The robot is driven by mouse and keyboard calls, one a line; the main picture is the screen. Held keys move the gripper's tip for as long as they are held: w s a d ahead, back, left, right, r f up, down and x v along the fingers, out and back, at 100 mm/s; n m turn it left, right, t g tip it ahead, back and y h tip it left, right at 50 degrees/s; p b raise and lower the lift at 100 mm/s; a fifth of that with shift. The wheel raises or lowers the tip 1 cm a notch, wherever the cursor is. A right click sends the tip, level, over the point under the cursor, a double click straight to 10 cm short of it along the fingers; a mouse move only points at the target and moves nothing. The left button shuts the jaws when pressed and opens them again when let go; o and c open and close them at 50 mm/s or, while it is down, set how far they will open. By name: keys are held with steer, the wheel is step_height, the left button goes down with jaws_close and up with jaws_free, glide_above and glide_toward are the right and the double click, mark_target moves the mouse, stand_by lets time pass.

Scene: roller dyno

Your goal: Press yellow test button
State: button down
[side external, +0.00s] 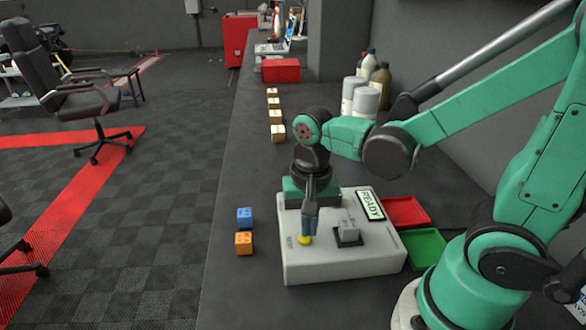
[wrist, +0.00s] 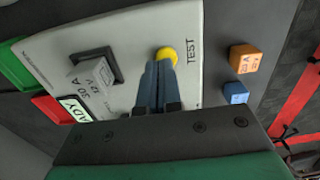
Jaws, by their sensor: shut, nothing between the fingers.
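The yellow test button (side external: 304,240) sits on the top of a pale grey test box (side external: 340,264). My gripper (side external: 308,230) is shut, empty and pointing down, with its blue-grey fingertips right at the button. In the wrist view the button (wrist: 166,55) shows just beyond the shut fingertips (wrist: 160,66), which cover part of it, beside the word TEST. I cannot tell whether the tips touch or press it. A grey block (side external: 348,230) sits in a black socket on the box. A sign on the box reads READY (side external: 370,205).
A blue cube (side external: 244,217) and an orange cube (side external: 243,243) stand left of the box. Red (side external: 406,211) and green (side external: 426,248) trays lie to its right. Several pale blocks (side external: 277,133) line the bench further back, with bottles (side external: 368,99) near the wall.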

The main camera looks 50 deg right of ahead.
steer(key=shift+f, duration=0.2)
steer(key=shift+f, duration=0.9)
steer(key=shift+w+r, duration=0.15)
steer(key=shift+r, duration=4.2)
steer(key=n+t, duration=0.2)
steer(key=shift+w+d+f+n, duration=0.1)
steer(key=shift+w+d+n, duration=0.1)
steer(key=shift+n, duration=0.2)
steer(key=n+t, duration=0.1)
steer(key=n, duration=0.1)
steer(key=w+n+t, duration=0.1)
steer(key=n+t, duration=0.3)
steer(key=shift+w+d+r, duration=0.3)
steer(key=shift+w, duration=0.1)
